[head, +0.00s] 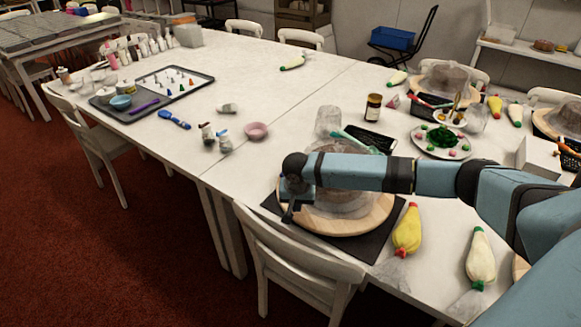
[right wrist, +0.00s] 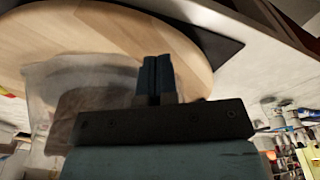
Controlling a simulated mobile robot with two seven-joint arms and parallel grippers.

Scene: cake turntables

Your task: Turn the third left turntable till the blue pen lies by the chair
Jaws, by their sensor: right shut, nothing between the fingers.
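The near turntable (head: 370,222) is a round wooden disc on a black mat, with a clear-covered cake form on it. Its rim also shows in the right wrist view (right wrist: 85,30). A white chair (head: 300,262) stands at the table edge nearest this turntable. My right gripper (head: 290,210) is shut and empty at the disc's left edge; its closed fingers (right wrist: 157,72) point over the wood. My left gripper is out of view.
A yellow piping bag (head: 407,232) and a white one (head: 480,262) lie right of the turntable. A plate of sweets (head: 446,143) and a brown jar (head: 373,107) stand beyond. The table left of the turntable holds small bottles and a pink bowl (head: 256,131).

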